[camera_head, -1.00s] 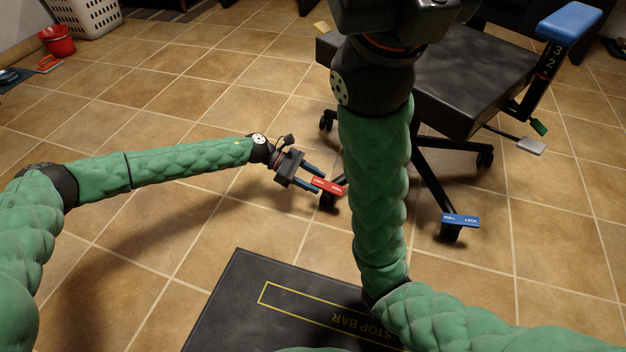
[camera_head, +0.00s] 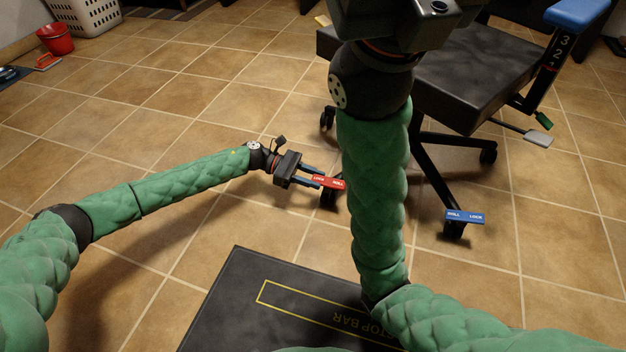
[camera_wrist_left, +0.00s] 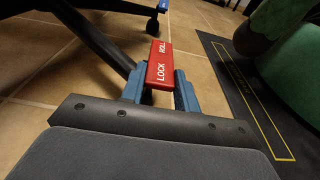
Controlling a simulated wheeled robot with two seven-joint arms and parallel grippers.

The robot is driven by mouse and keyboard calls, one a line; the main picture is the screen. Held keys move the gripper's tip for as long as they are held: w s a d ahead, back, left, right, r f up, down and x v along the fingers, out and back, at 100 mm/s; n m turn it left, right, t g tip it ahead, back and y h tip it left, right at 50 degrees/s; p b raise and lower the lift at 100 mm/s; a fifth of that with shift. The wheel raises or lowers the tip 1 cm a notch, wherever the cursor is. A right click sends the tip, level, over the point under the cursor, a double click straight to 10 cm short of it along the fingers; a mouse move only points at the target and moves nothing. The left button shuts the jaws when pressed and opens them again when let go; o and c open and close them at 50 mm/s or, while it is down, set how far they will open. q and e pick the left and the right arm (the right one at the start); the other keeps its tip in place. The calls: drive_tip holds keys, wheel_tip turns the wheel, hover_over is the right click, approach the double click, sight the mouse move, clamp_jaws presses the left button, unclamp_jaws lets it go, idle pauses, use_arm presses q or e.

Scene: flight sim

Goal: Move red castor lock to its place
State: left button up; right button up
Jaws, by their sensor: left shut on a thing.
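The red castor lock (camera_head: 328,183) is a flat red pedal marked LOCK and ROLL, at the chair's front left castor. My left gripper (camera_head: 314,178) is shut on it from the left. In the left wrist view the red lock (camera_wrist_left: 160,66) sits between the two blue fingers (camera_wrist_left: 160,90), with a dark chair leg close to its left. The castor under the lock is partly hidden. My right arm stands upright in front of the chair; its dark end (camera_head: 400,18) is cut off by the top edge, so its fingers do not show.
The black office chair (camera_head: 475,75) stands behind my right arm. A blue castor lock (camera_head: 465,217) is on another leg. Grey (camera_head: 538,138) and green (camera_head: 544,120) levers stick out under the seat. A black STOP BAR mat (camera_head: 225,320) lies in front.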

use_arm(q)
drive_tip(key=shift+f+h+b, duration=0.4)
drive_tip(key=shift+h+b, duration=0.05)
drive_tip(key=shift+h, duration=0.05)
drive_tip(key=shift+f+g+h+b, duration=0.1)
drive_tip(key=shift+g+h+b, duration=0.2)
drive_tip(key=shift+h+b, duration=0.15)
drive_tip(key=o, duration=1)
drive_tip(key=shift+a, duration=0.1)
